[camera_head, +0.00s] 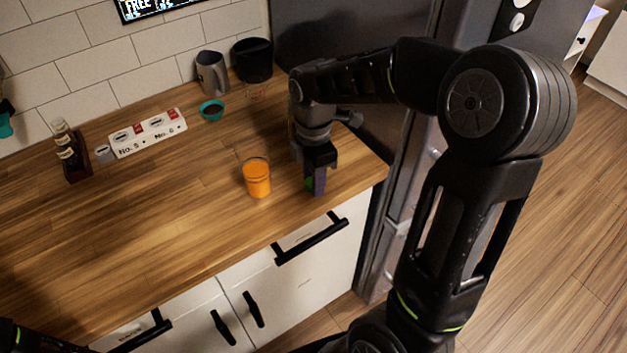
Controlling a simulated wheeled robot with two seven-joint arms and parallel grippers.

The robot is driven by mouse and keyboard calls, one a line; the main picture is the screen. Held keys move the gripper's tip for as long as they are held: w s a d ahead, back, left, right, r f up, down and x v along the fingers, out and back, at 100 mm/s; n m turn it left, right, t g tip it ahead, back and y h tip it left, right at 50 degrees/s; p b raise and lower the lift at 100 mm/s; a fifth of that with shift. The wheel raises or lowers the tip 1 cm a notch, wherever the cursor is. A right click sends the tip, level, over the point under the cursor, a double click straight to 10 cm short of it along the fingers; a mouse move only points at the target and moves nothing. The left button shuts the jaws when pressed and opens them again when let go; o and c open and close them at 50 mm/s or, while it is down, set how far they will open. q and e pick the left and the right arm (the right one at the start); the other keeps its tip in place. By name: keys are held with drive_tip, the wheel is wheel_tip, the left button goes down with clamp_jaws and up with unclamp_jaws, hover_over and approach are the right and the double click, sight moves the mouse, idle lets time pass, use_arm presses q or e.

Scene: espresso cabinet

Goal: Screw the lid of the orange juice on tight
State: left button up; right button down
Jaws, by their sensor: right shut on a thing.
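The orange juice (257,181) is in a clear container standing upright on the wooden counter, near its front edge. No lid shows on its top. My right gripper (316,186) points down just right of the juice, apart from it, low over the counter. It is shut on a small green thing (309,184), mostly hidden by the fingers; I cannot tell for sure whether it is the lid. Only a dark part of my left arm shows at the bottom left corner; its gripper is out of view.
At the back stand a metal pitcher (212,74), a black container (252,60), a teal bowl (211,110), a white labelled block (148,133) and a dark bottle (67,146). Drawer handles (311,241) jut from the front. The counter's left middle is clear.

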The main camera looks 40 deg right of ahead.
wheel_tip(320, 180, up, 10)
drive_tip(key=shift+b, duration=0.45)
idle(0.5)
